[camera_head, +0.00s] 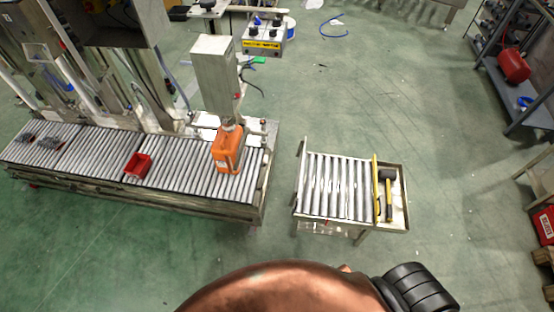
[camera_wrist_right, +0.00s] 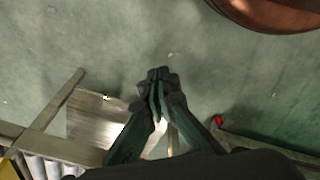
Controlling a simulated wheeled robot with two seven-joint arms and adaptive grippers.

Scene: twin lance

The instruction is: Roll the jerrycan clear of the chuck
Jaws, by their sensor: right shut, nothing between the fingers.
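The orange jerrycan (camera_head: 227,154) stands upright on the right part of the long roller conveyor (camera_head: 190,178). Its top is right below the grey capping column (camera_head: 216,72), at the chuck (camera_head: 230,124). Whether the chuck touches the jerrycan's neck is too small to tell. My right gripper (camera_wrist_right: 158,76) is shut and empty in the right wrist view, with green floor beyond it. The jerrycan does not show in that view. My left gripper is in neither view.
A short roller table (camera_head: 300,205) stands right of the conveyor across a floor gap. A yellow bar (camera_head: 376,185) and a dark-headed mallet (camera_head: 388,190) are at its right side. A red bin (camera_head: 137,166) sits on the conveyor left of the jerrycan. A control box (camera_head: 263,40) stands behind.

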